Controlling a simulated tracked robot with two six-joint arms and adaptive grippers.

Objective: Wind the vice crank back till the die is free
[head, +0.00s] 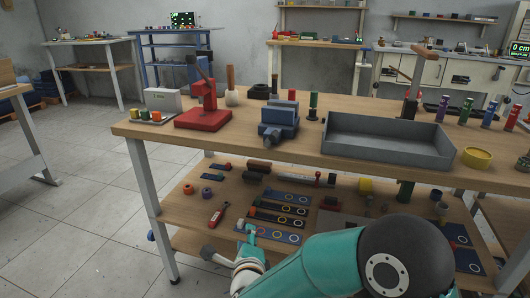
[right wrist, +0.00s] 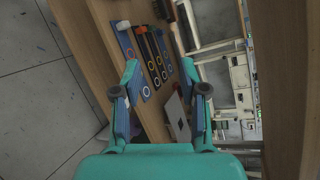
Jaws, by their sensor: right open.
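The blue vice (head: 279,122) stands on the upper worktop, left of the grey tray, with its grey crank end (head: 269,141) at the front edge. A small red block (head: 291,95) shows just behind the vice; I cannot tell whether it is the die or whether anything is clamped. My right gripper (head: 228,243) is low, in front of the bench near the lower shelf, well below and apart from the vice. In the right wrist view my right gripper (right wrist: 160,77) has its fingers spread with nothing between them. The vice is not visible there. My left gripper is not in view.
The grey tray (head: 385,151), a red press (head: 204,110) and a yellow bowl (head: 478,158) stand on the worktop (head: 300,152). The lower shelf (head: 190,218) holds striped boards, rings and tools. The tiled floor (head: 85,200) at left is clear.

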